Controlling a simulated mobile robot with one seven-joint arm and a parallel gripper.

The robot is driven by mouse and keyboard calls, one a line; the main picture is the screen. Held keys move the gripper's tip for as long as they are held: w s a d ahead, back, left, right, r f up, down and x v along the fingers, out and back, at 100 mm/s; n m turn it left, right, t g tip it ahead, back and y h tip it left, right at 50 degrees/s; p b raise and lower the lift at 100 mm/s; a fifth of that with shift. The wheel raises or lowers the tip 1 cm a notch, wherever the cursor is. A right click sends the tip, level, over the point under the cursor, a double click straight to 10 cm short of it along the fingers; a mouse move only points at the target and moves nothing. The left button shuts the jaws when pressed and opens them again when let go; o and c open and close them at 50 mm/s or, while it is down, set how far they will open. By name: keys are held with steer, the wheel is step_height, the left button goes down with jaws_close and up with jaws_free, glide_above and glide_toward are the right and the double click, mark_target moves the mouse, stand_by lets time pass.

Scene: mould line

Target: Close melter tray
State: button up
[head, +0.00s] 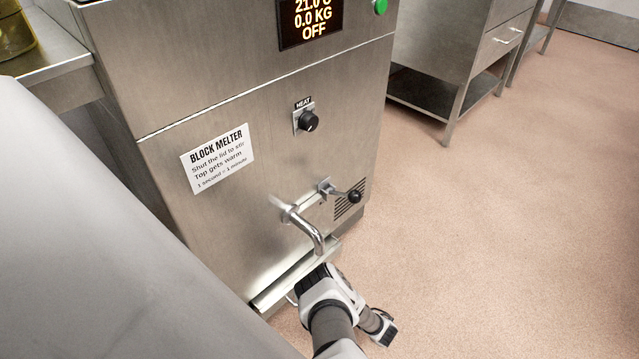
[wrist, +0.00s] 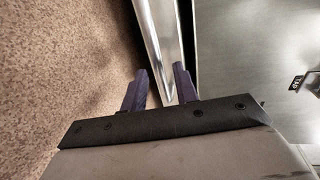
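The block melter (head: 230,110) is a steel cabinet with a sign, a knob and a lit display. Its tray (head: 290,278) is a bright metal strip low on the front, standing out from the cabinet face. In the wrist view the tray's edge (wrist: 158,35) runs down between my fingers, with a dark gap between it and the steel panel. My gripper (head: 314,277) is at the tray's right part in the head view. In the wrist view my gripper (wrist: 160,75) has its fingers apart on either side of the edge. Contact with the right finger is unclear.
A bent spout (head: 308,229) and a lever with a black knob (head: 354,196) stick out just above my gripper. A steel table (head: 45,55) stands at the left and a drawer bench (head: 455,50) at the back right. The floor (head: 500,220) at right is clear.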

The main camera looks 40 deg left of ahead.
steer(key=shift+b+x, duration=0.45)
steer(key=shift+x, duration=1.35)
jaws_close()
